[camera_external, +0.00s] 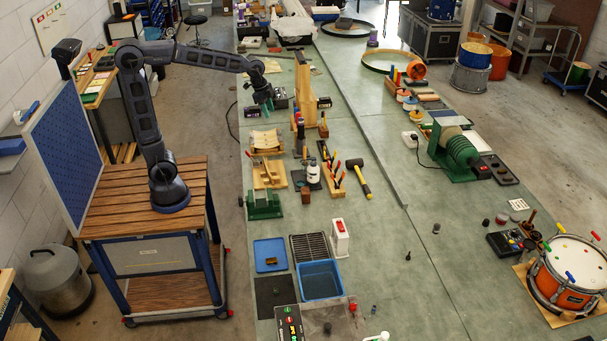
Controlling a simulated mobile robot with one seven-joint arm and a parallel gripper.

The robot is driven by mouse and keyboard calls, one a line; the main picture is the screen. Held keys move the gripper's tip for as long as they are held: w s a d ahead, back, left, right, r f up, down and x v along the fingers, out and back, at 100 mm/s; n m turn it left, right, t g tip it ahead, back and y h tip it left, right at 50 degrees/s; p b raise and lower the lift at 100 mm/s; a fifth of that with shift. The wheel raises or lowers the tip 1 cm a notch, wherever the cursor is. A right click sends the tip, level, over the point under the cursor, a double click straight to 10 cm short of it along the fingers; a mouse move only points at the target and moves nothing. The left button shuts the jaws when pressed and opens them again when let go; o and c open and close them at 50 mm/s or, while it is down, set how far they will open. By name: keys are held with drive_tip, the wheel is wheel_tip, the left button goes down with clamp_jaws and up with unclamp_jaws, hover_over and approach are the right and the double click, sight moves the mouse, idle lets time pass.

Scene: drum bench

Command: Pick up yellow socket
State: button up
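A small yellow piece (561,228) stands at the far rim of the orange drum (563,292), at the right of the picture; it may be the yellow socket, but it is too small to tell. Red, green and blue pieces of similar look are on the same drum. My gripper (265,106) has green fingers and hangs over the left edge of the bench, far up and left of the drum. Its fingers are too small to show whether they are open. I see nothing held in it.
The long green bench (390,260) carries many tools. The bench's middle front is mostly clear. A wooden-topped cart (120,205) bears my arm.

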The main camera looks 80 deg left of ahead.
drive_tip(key=w+a+f+m, duration=0.1)
drive_tip(key=w+a+f, duration=0.1)
drive_tip(key=w, duration=0.3)
drive_tip(key=w+a+f+m, duration=0.1)
drive_tip(key=w+a+f, duration=0.15)
drive_tip(key=w, duration=0.25)
drive_tip(key=m+h, duration=0.3)
drive_tip(key=m, duration=0.2)
hover_over(325, 147)
drive_tip(key=a, duration=0.3)
wheel_tip(325, 147, down, 27)
drive_tip(key=shift+g, duration=0.3)
drive_tip(key=shift+s+d+f, duration=0.1)
drive_tip(key=shift+d+f, duration=0.25)
drive_tip(key=shift+f, duration=0.45)
drive_tip(key=shift+s+d+f, duration=0.1)
drive_tip(key=shift+d+f, duration=0.2)
drive_tip(key=shift+f, duration=0.45)
drive_tip(key=shift+d+f, duration=0.35)
drive_tip(key=shift+f, duration=0.45)
clamp_jaws()
